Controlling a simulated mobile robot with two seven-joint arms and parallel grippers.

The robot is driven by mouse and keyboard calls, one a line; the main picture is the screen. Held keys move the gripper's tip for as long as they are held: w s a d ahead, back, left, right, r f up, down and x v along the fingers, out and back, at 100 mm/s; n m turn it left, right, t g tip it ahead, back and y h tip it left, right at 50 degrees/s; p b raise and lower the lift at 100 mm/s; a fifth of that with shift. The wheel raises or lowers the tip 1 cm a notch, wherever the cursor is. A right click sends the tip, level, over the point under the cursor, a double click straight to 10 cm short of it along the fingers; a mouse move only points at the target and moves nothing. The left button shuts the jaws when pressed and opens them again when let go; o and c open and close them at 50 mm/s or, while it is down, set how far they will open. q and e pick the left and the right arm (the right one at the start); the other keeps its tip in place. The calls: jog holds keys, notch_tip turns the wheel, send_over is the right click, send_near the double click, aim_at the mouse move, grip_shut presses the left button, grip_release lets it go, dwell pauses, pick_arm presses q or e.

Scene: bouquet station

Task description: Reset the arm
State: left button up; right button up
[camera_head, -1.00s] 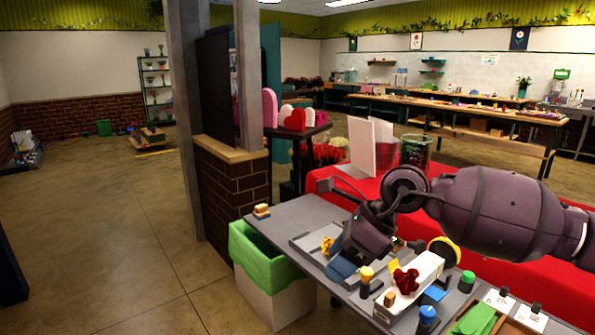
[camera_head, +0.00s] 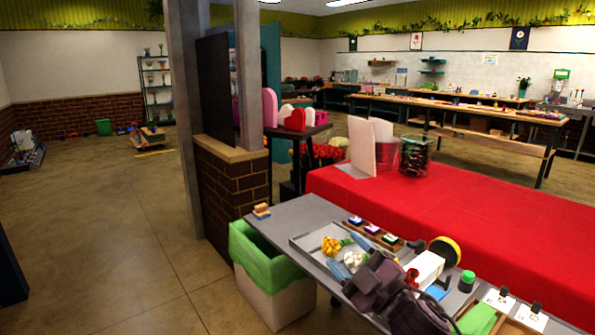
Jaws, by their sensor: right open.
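My right arm comes in from the bottom right, and its dark purple gripper (camera_head: 370,284) is low over the grey table (camera_head: 290,222). The gripper is open. Its fingertips are hard to make out against the items around them. A white box (camera_head: 428,267) with a red flower partly hidden beside it stands just right of the gripper. A grey tray (camera_head: 305,242) holding a yellow bow (camera_head: 331,246) lies behind and left of it. My left gripper is out of view.
A red-covered table (camera_head: 480,215) with white boards (camera_head: 362,148) and a dark glass container (camera_head: 414,155) stands behind. A green-lined bin (camera_head: 262,262) is left of the grey table. A brick pillar (camera_head: 232,190) rises behind the bin.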

jog(key=s+d+f+m+g+h, duration=0.1)
jog(key=s+d+f+m+h, duration=0.25)
jog(key=f, duration=0.35)
jog(key=s+d+f+m+h, duration=0.25)
jog(key=d+f+m, duration=0.2)
jog(key=f, duration=0.25)
jog(key=s+d+f+m+g+h, duration=0.1)
jog(key=s+d+f+m+h, duration=0.25)
jog(key=f, duration=0.25)
jog(key=s+d+f+m+g+h, duration=0.1)
jog(key=s+d+f+m+g, duration=0.1)
jog(key=s+f, duration=0.5)
jog(key=s+d+f+m+g+h, duration=0.2)
jog(key=s+f, duration=0.5)
jog(key=s, duration=0.5)
jog(key=shift+s+d+f+m, duration=0.35)
jog(key=shift+d+m, duration=0.2)
jog(key=shift+d, duration=0.65)
